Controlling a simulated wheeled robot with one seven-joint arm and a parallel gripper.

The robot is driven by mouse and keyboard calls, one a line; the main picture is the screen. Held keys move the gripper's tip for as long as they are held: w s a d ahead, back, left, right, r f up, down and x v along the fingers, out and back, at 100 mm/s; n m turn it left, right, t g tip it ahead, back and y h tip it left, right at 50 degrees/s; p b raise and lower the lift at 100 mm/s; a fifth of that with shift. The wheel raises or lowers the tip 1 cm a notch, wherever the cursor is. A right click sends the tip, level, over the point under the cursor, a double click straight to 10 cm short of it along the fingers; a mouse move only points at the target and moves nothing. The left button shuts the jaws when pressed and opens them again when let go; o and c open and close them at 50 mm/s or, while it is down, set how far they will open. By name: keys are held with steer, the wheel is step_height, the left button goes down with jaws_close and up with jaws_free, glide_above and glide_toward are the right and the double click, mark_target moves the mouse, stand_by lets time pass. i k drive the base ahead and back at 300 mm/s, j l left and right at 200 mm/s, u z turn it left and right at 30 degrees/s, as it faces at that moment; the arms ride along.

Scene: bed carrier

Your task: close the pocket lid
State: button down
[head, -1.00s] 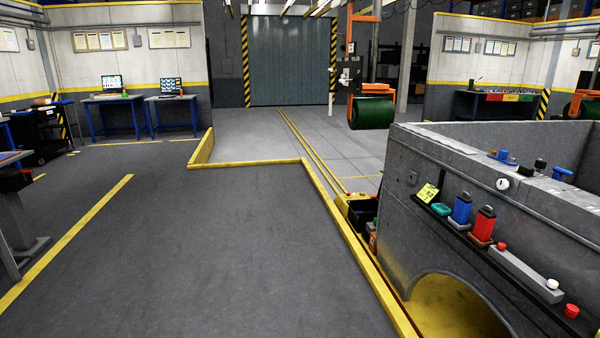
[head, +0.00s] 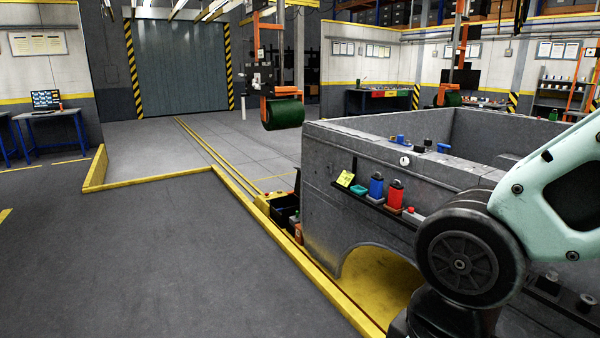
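The grey truck bed (head: 322,185) stands at the right in the head view, with a wheel arch and a top rail. Small fittings sit on the rail: a blue one (head: 397,140), a dark one (head: 428,142) and a blue-grey one (head: 443,148). A round white fitting (head: 405,161) is below them on the upper side. I cannot tell which part, if any, is the pocket lid, or whether it is open. My arm's pale green and black links cover the nearer part of the bed at right. My gripper is out of view.
A ledge on the bed's side holds a yellow note (head: 346,179), a teal dish (head: 359,190), a blue bottle (head: 376,186) and a red bottle (head: 396,193). A yellow kerb (head: 270,245) runs along the bed. The grey floor at left is clear.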

mark_target(298, 189)
steer(key=i+z, duration=0.1)
steer(key=i+j+u, duration=0.1)
steer(key=i+u, duration=0.2)
steer(key=i, duration=0.3)
steer(key=i+u, duration=0.35)
steer(key=i, duration=0.3)
steer(key=i+l+u, duration=0.3)
steer(key=i, duration=0.3)
steer(key=i+u, duration=0.1)
steer(key=i, duration=1.9)
steer(key=i+l+u, duration=0.1)
steer(key=i, duration=1.9)
steer(key=i+z, duration=0.45)
steer(key=i, duration=0.15)
steer(key=i+j+z, duration=0.25)
steer(key=i+z, duration=0.15)
steer(key=i, duration=0.2)
steer(key=i+l+z, duration=0.1)
steer(key=i+z, duration=0.45)
steer(key=z, duration=0.3)
steer(key=i+z, duration=0.4)
steer(key=k+j, duration=0.05)
steer(key=k, duration=0.05)
